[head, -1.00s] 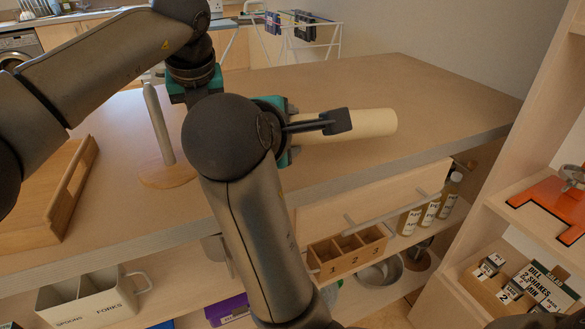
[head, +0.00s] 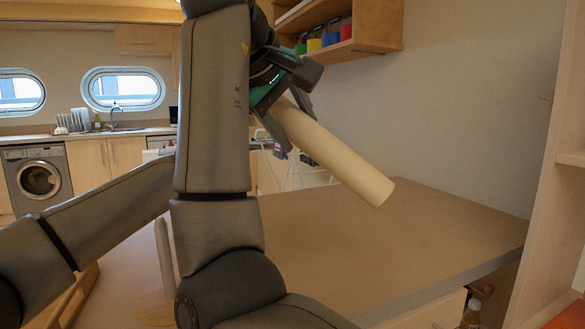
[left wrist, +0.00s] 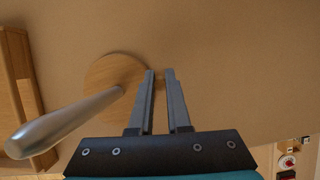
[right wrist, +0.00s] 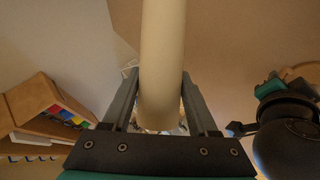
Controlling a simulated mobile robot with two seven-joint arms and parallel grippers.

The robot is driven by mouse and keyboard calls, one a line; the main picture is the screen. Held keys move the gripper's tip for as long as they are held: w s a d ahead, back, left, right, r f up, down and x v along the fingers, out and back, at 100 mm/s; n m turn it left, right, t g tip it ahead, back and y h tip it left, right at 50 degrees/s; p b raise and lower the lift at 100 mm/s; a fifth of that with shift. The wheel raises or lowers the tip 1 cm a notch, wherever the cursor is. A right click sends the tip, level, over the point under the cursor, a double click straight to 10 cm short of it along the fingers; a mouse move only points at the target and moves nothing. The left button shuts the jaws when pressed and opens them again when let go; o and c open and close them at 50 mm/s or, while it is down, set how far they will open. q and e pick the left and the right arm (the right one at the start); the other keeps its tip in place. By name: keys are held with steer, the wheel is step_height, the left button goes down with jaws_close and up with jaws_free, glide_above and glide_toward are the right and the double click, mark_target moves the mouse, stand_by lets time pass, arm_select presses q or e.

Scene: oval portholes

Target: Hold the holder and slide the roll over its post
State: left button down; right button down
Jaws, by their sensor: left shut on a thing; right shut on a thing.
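The holder, a pale grey post (head: 165,250) on a round wooden base (head: 154,310), stands on the counter at lower left in the head view, partly behind my right arm. In the left wrist view its base (left wrist: 112,72) lies at the fingertips of my left gripper (left wrist: 159,76), which is shut on the base's edge; the post (left wrist: 70,118) slants past on the left. My left gripper is hidden in the head view. My right gripper (head: 284,95) is shut on the long cream roll (head: 335,155), held tilted in the air, well above and right of the post.
A wooden tray-like piece (left wrist: 22,95) lies beside the holder. The counter (head: 400,240) is clear to the right. A wall shelf (head: 370,25) with coloured items is behind the roll, and a tall shelf unit (head: 550,200) stands at right.

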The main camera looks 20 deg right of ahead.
step_height(320, 180, up, 17)
steer(key=s+m, duration=0.1)
steer(key=m, duration=0.7)
steer(key=w+a+f+n+t+y, duration=0.3)
steer(key=w+a+f+t+y, duration=0.15)
steer(key=w+a, duration=0.5)
steer(key=s+a+f+n+t+y, duration=0.1)
steer(key=s+a+f+n+y, duration=0.1)
steer(key=a+f, duration=0.6)
steer(key=shift+a+f+y, duration=0.2)
steer(key=shift+a+y, duration=0.65)
steer(key=shift+a, duration=0.8)
steer(key=shift+s+d, duration=0.1)
steer(key=shift+d, duration=0.05)
steer(key=shift+f, duration=0.8)
